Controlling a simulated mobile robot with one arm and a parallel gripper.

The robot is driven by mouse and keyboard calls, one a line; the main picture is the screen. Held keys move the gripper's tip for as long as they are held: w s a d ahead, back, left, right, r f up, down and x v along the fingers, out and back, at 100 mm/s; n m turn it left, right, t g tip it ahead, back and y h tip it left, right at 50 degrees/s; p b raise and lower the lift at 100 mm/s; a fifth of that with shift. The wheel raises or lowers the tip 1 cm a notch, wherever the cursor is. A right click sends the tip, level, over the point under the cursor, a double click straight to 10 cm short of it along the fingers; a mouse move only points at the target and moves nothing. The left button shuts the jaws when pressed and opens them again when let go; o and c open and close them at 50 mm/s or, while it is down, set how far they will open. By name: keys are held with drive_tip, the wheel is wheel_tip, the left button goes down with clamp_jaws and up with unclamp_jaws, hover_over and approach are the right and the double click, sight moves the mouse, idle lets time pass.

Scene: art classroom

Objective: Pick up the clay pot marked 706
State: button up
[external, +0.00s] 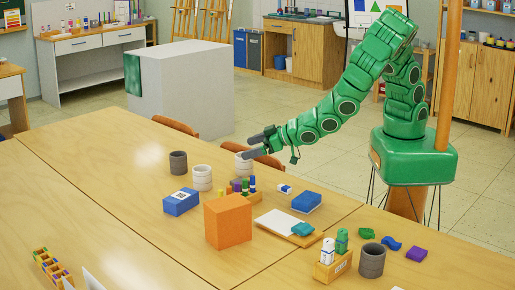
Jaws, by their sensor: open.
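Several clay pots stand on the wooden table, and no number is legible on any. A dark grey pot (178,163) stands at the left of the group, with a pale pot (202,178) beside it. Another pale pot (243,164) stands to the right, just below my gripper (246,147) in the picture; its rim is partly covered by the gripper. A further dark grey pot (372,261) stands at the lower right. My gripper is open, with its fingers pointing left, and nothing shows between them. I cannot tell whether it touches the pale pot.
An orange box (228,221), a blue box with a white label (181,203), a marker holder (238,190) and a blue block (307,202) stand near the pots. A bottle holder (332,266) is at the lower right. The table's left part (90,195) is mostly clear.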

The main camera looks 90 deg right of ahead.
sight(244, 164)
drive_tip(key=s+d+m+g+h, duration=0.1)
drive_tip(key=s+d+m+h, duration=0.15)
drive_tip(key=d+m, duration=0.45)
drive_tip(key=shift+w+d+f+n+h, duration=0.15)
drive_tip(key=shift+d+f+n, duration=0.2)
drive_tip(key=shift+f, duration=0.7)
drive_tip(key=shift+w+d+f+n+h, duration=0.15)
drive_tip(key=shift+f+n, duration=0.3)
drive_tip(key=shift+f, duration=0.65)
drive_tip(key=shift+w+d+f+n+h, duration=0.15)
drive_tip(key=shift+d+f+n, duration=0.2)
drive_tip(key=shift+f, duration=0.7)
drive_tip(key=shift+x, duration=3.8)
drive_tip(key=shift+r, duration=0.15)
drive_tip(key=shift+c, duration=0.4)
drive_tip(key=c, duration=1)
drive_tip(key=shift+r, duration=0.1)
drive_tip(key=shift+c, duration=0.2)
